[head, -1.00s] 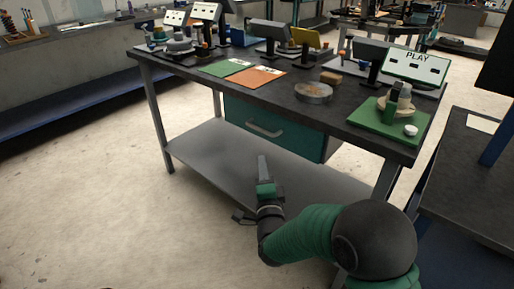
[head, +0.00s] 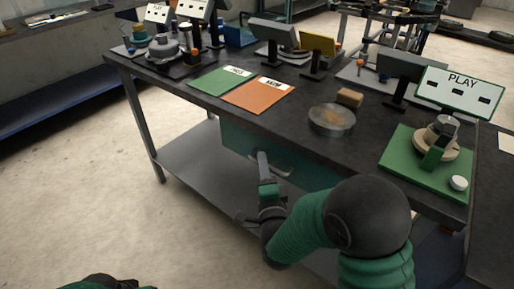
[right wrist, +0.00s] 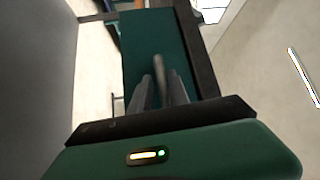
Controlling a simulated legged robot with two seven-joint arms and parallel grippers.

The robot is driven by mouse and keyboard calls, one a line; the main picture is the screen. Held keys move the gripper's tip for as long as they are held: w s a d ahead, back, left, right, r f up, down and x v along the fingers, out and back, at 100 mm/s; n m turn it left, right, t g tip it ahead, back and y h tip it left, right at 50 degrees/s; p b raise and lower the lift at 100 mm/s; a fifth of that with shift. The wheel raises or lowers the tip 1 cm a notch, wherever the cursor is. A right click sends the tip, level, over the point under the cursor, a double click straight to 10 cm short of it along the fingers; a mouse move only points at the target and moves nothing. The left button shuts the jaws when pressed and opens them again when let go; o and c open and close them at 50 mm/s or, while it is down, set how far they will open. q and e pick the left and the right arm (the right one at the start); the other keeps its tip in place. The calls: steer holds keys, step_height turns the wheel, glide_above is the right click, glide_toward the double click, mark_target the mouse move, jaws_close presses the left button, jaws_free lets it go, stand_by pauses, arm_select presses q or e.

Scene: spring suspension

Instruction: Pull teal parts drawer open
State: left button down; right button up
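The teal drawer (head: 236,141) hangs under the dark table top, its front looking flush with its housing. Its pale bar handle (head: 283,170) shows just right of my right gripper (head: 262,158), which points up at the drawer front. In the right wrist view the teal front (right wrist: 150,38) fills the middle, and the grey fingers (right wrist: 157,85) reach toward it. A curved grey bar between or behind the fingers may be the handle. I cannot tell the finger gap or whether they touch the handle. My left gripper is not in view.
The table top (head: 205,100) carries green and orange sheets (head: 258,95), a round dish (head: 332,120), and a green mat (head: 400,160) with parts at right. A grey lower shelf (head: 190,160) lies beneath the drawer. Open floor (head: 70,190) is at left.

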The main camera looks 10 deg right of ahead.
steer(key=shift+w+r, duration=0.1)
steer(key=shift+w, duration=0.05)
steer(key=shift+c, duration=0.3)
jaws_close()
stand_by(1.1)
